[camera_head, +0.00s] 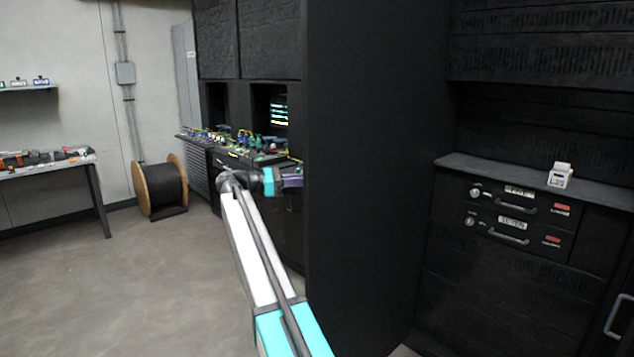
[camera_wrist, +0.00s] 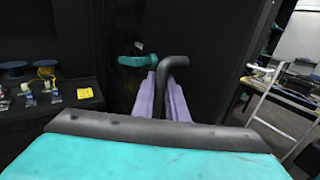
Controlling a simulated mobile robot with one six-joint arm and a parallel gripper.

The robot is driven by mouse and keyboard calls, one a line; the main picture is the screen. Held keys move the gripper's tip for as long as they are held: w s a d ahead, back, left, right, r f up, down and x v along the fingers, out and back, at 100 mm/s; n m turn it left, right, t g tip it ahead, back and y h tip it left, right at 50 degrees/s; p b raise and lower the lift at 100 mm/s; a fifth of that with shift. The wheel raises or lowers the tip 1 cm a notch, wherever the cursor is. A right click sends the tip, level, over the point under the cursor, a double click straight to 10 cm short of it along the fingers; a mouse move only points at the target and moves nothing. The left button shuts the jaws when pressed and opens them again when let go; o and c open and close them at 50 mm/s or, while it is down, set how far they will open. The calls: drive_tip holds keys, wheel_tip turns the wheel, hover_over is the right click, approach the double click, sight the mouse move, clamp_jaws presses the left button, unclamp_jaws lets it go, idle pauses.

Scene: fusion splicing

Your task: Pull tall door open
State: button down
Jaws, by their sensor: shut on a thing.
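The tall door appears to be the dark panel (camera_wrist: 215,55) right of my fingers in the wrist view. In the head view a tall black panel (camera_head: 375,150) fills the middle, but I cannot tell whether it is the door or a cabinet side. My gripper (camera_wrist: 166,92), with purple fingers, is shut on a dark bent handle (camera_wrist: 176,62). In the head view my gripper (camera_head: 292,182) is at that panel's left edge, and the handle is hidden there. A teal curved piece (camera_wrist: 132,61) shows just left of the handle.
A ledge with spools and small parts (camera_head: 235,143) lies left of and beyond my gripper. A cable drum (camera_head: 161,188) stands by the wall. A drawer unit (camera_head: 515,220) is on the right. A ladder (camera_wrist: 290,105) shows at the right in the wrist view. Floor at left is clear.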

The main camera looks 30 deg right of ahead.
drive_tip(key=shift+s, duration=0.15)
drive_tip(key=c, duration=2)
unclamp_jaws()
drive_tip(key=shift+s+r, duration=0.1)
drive_tip(key=shift+c, duration=0.2)
drive_tip(key=shift+d, duration=0.1)
drive_tip(key=p+v, duration=0.6)
drive_tip(key=v, duration=0.7)
drive_tip(key=shift+a, duration=0.3)
drive_tip(key=shift+w+a, duration=0.1)
drive_tip(key=shift+w, duration=0.15)
